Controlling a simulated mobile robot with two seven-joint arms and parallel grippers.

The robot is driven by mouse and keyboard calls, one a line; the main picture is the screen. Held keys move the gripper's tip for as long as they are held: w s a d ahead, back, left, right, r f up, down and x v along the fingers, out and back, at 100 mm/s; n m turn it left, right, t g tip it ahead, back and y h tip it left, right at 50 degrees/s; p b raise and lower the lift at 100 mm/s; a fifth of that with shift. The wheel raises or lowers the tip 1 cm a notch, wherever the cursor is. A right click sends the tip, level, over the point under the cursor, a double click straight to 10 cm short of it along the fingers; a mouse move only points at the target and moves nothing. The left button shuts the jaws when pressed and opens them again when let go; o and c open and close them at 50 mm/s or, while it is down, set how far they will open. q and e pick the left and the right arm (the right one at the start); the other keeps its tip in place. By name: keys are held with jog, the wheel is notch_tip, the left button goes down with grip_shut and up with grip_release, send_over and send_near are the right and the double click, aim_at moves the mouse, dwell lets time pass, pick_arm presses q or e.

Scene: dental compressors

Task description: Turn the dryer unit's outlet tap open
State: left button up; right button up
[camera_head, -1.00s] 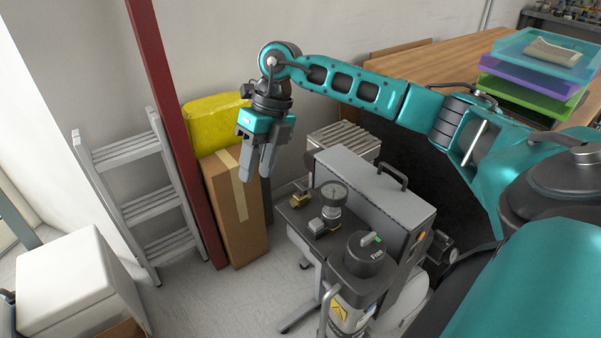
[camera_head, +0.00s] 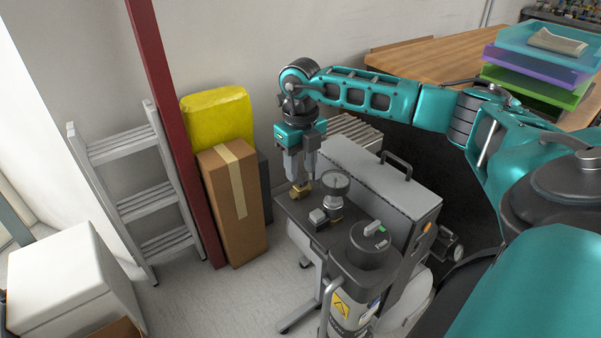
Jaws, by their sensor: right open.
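The dryer unit is part of the grey compressor machine (camera_head: 385,190) at the centre. A brass tap (camera_head: 301,191) sits at the back of its dark top plate, beside a round gauge (camera_head: 335,183). I cannot tell for sure which of these is the outlet tap. My right gripper (camera_head: 300,179) points down, open, with its fingertips just above or around the brass tap. Whether they touch it is too small to tell. My left gripper is not in view.
A step ladder (camera_head: 150,205) leans farther left. A wooden table (camera_head: 440,67) with stacked trays (camera_head: 538,65) is at the back right.

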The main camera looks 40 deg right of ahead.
jog(key=shift+f, duration=0.7)
jog(key=shift+c, duration=0.4)
grip_shut()
